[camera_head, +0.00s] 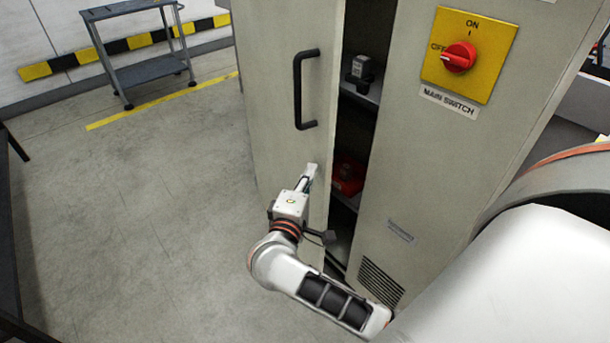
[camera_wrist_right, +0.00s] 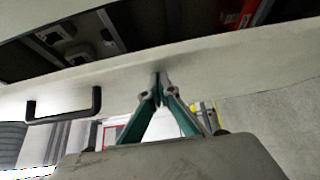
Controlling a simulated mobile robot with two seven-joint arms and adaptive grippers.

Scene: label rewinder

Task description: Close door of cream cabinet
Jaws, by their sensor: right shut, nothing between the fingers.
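The cream cabinet (camera_head: 400,160) stands at the centre right in the head view. Its door (camera_head: 278,120), with a black bar handle (camera_head: 300,90), is partly open, leaving a dark gap beside the fixed front. My right gripper (camera_head: 312,170) is at the door's outer face, below the handle and near the free edge. In the right wrist view the fingers (camera_wrist_right: 158,78) are shut and empty, with their tips at the door panel (camera_wrist_right: 215,62); I cannot tell for sure if they touch. The handle (camera_wrist_right: 65,112) is to their left there. My left gripper is not in view.
Inside the gap are shelves with a small grey device (camera_head: 361,68) and a red item (camera_head: 347,178). A yellow plate with a red main switch (camera_head: 459,57) is on the cabinet front. A grey cart (camera_head: 150,72) stands far left. The floor (camera_head: 150,200) left of the door is clear.

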